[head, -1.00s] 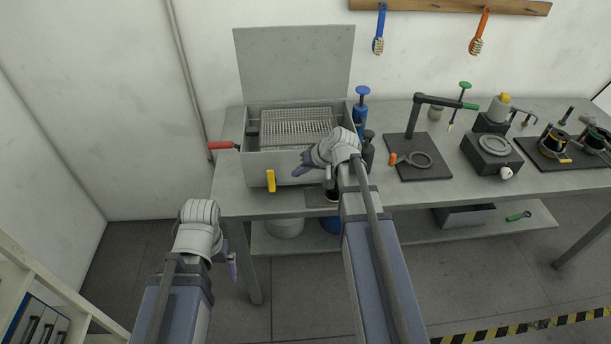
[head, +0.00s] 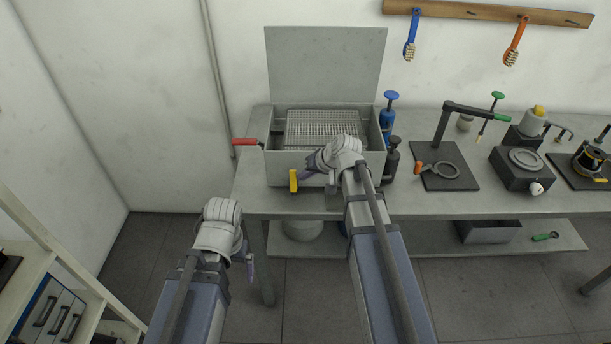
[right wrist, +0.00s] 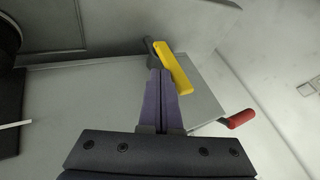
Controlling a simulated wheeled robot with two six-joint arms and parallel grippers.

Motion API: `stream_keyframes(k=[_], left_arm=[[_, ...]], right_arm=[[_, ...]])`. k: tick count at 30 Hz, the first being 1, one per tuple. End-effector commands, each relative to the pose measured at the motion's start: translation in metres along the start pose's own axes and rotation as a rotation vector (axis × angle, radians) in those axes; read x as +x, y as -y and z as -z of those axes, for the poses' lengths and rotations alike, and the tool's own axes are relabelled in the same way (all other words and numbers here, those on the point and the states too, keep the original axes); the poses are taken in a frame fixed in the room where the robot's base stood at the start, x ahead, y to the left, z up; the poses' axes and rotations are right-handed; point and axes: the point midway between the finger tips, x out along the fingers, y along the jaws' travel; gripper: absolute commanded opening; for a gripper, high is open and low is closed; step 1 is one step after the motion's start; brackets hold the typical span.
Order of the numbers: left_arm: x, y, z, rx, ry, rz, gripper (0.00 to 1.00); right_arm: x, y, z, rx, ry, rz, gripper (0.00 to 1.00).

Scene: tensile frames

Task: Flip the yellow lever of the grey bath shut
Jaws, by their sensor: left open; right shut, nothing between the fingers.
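The grey bath (head: 280,167) stands on the bench with its lid raised and a wire rack inside. Its yellow lever (head: 293,181) hangs down on the front face, toward the left. In the right wrist view the yellow lever (right wrist: 174,66) shows just beyond the fingertips, on a dark pivot. My right gripper (head: 309,168) is shut and empty, just right of the lever; in the right wrist view its purple fingertips (right wrist: 161,75) are close to the lever, and I cannot tell whether they touch. My left gripper (head: 250,270) is open and low, in front of the bench.
A red handle (head: 244,141) sticks out of the bath's left side. A blue-topped bottle (head: 388,118) and a dark bottle (head: 391,158) stand close on the bath's right. A stand with a black arm (head: 445,165) is further right. The white shelf unit (head: 62,262) is at lower left.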

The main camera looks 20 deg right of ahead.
Motion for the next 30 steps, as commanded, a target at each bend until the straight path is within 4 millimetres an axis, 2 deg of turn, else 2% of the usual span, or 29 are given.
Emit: stream_keyframes(k=[17, 24, 30], left_arm=[[-0.020, 0.002, -0.001, 0.000, 0.000, 0.000, 1.00], [-0.035, 0.003, -0.002, 0.000, 0.000, 0.000, 1.00], [-0.036, 0.003, -0.002, 0.000, 0.000, 0.000, 1.00]], right_arm=[[0.000, 0.015, 0.003, -0.057, 0.032, -0.130, 0.00], [0.005, 0.031, 0.006, -0.132, 0.070, -0.300, 0.00], [0.015, 0.043, 0.005, -0.204, 0.108, -0.473, 0.00]])
